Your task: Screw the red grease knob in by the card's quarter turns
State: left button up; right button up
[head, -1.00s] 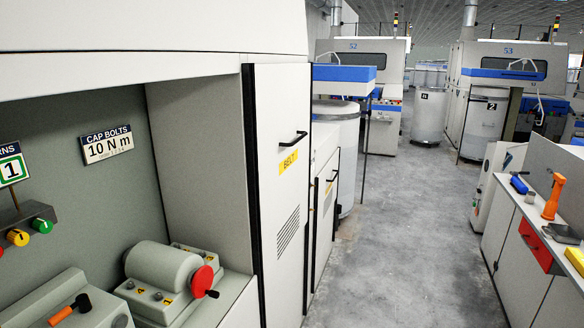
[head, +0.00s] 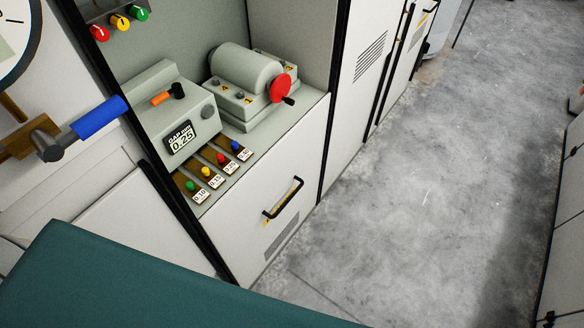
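The red knob (head: 99,33) is at the upper left of the head view, leftmost in a row on a grey box. A yellow knob (head: 120,22) and a green knob (head: 139,13) sit to its right. The red knob appears seated on the box; how deep cannot be told. The card with the turns is out of view now. Neither of my grippers is in view.
A grey motor unit (head: 245,70) with a red handwheel (head: 280,88) stands in the alcove. A gap gauge block (head: 165,100) and coloured gauges (head: 206,171) lie left of it. A blue-handled lever (head: 98,118) juts out at left. The floor (head: 400,200) at right is clear.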

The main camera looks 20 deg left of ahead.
aim_at(100, 34)
jog(key=u, duration=1.5)
jog(key=i+l+u, duration=0.35)
jog(key=l, duration=0.2)
jog(key=k+j, duration=0.05)
jog(key=k, duration=0.05)
